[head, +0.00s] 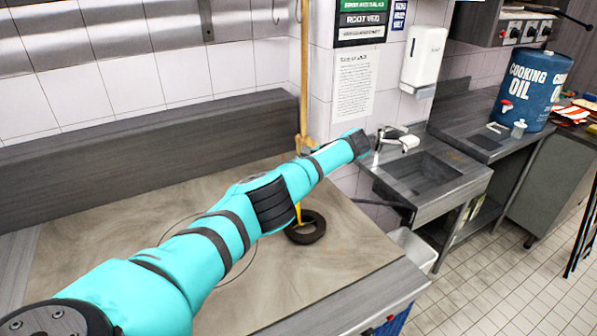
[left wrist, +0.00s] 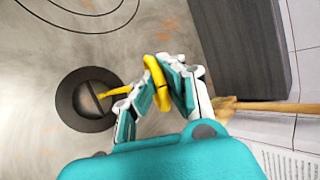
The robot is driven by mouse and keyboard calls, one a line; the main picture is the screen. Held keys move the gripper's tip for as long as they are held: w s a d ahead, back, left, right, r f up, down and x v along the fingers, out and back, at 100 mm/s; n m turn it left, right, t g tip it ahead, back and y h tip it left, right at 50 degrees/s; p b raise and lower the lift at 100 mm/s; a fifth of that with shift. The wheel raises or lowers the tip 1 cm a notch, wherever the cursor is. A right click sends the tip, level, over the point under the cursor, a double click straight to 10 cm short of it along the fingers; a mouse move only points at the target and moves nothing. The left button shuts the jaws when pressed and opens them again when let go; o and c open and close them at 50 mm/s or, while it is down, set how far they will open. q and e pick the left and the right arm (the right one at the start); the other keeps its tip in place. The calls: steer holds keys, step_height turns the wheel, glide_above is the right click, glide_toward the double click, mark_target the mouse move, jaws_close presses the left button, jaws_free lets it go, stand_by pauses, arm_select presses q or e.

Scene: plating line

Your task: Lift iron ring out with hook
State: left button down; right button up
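The dark iron ring (head: 306,228) lies on the brown mottled worktop, right of the middle; it also shows in the left wrist view (left wrist: 70,103). In the left wrist view the yellow end (left wrist: 112,92) points to the ring's inner right side. Whether it catches under the rim is unclear. My left gripper (left wrist: 158,80) is closed around the hook at a yellow grip piece. My right gripper is out of view.
A sink (head: 425,172) with a tap is right of the worktop, and a blue cooking oil drum (head: 533,90) stands farther right. A tiled wall and grey back ledge (head: 150,137) bound the worktop behind. The worktop around the ring is clear.

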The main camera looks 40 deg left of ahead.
arm_select(q)
steer(key=shift+r+p, duration=3.35)
steer(key=shift+r, duration=1.2)
